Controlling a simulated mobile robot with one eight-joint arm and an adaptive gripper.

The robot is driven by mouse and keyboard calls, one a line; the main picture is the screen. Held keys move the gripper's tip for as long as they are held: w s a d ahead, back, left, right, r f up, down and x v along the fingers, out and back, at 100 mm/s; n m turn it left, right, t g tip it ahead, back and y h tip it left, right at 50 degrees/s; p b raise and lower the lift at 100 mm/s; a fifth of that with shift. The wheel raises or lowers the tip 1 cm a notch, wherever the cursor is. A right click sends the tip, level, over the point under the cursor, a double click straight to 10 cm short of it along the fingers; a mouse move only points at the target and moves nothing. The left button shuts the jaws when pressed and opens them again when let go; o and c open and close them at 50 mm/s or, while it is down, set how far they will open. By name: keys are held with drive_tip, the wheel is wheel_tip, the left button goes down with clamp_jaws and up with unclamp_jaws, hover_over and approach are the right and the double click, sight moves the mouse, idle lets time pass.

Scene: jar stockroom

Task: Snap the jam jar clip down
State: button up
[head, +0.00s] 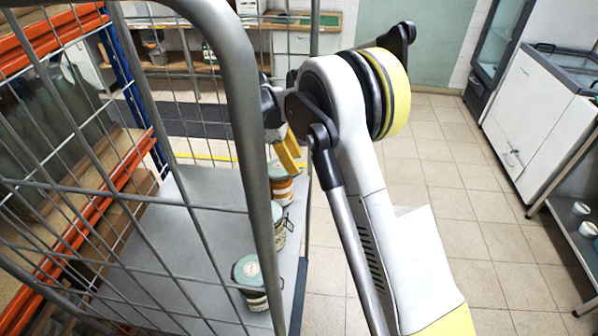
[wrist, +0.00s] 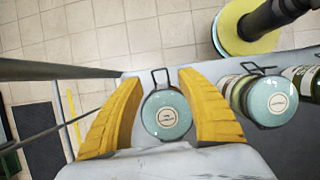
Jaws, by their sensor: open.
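The jar under my gripper has a round pale green lid with a white label (wrist: 166,114). In the head view this jar (head: 281,188) shows orange contents and stands on the grey cage trolley shelf (head: 185,235). A dark wire clip (wrist: 161,72) sticks out from the far edge of its lid in the wrist view; its exact tilt is unclear. My gripper (wrist: 160,82) is open, with a yellow finger on each side of the lid.
A second green-lidded jar (wrist: 267,100) stands to the right in the wrist view, its wire clip also sticking out. Another jar (head: 250,272) stands nearer in the head view. Trolley bars (head: 245,110) cross the head view's left half.

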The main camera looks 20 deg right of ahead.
drive_tip(key=shift+b+x, duration=0.3)
drive_tip(key=shift+x, duration=1.35)
drive_tip(key=shift+c, duration=0.4)
clamp_jaws()
